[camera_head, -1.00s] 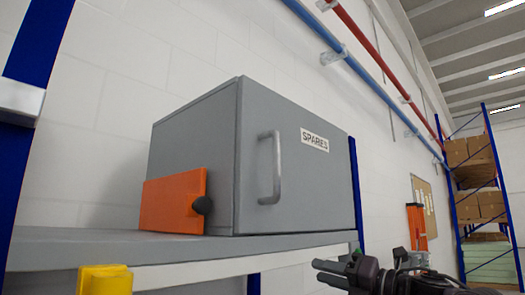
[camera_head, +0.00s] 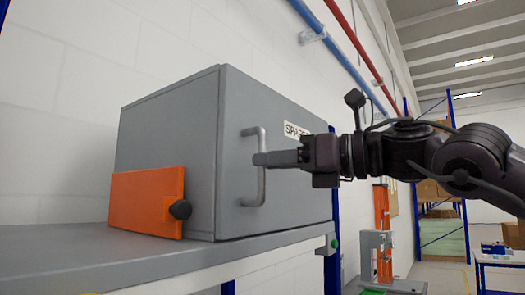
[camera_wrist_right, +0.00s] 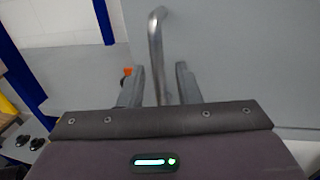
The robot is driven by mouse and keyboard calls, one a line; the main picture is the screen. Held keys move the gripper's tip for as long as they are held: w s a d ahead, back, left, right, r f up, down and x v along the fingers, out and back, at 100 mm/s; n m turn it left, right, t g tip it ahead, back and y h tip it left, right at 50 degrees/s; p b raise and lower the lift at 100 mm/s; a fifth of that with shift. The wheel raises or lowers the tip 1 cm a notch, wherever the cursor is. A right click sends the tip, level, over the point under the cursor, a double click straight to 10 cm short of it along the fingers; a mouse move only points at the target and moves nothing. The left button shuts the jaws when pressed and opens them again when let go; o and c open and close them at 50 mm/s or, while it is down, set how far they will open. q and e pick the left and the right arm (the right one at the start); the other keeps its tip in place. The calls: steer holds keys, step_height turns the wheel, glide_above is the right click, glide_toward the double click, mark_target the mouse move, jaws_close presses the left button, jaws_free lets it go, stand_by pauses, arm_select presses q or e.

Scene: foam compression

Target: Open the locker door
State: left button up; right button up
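The grey locker (camera_head: 170,130) stands on a grey shelf. Its door (camera_head: 290,185), with a partly covered "SPARES" label (camera_head: 295,130), looks shut. A silver bar handle (camera_head: 262,188) is upright near the door's left edge. My right gripper (camera_head: 262,159) reaches in from the right at the handle's upper half. In the right wrist view, the handle (camera_wrist_right: 155,50) runs between the two fingers (camera_wrist_right: 163,82), which are apart on either side, with a gap visible at least on the right. My left gripper is not in view.
The shelf (camera_head: 100,255) runs below. Blue posts stand nearby. A cart or table (camera_head: 500,262) is far right.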

steer(key=x, duration=0.2)
steer(key=shift+a+p, duration=0.3)
steer(key=shift+d, duration=0.15)
jaws_close()
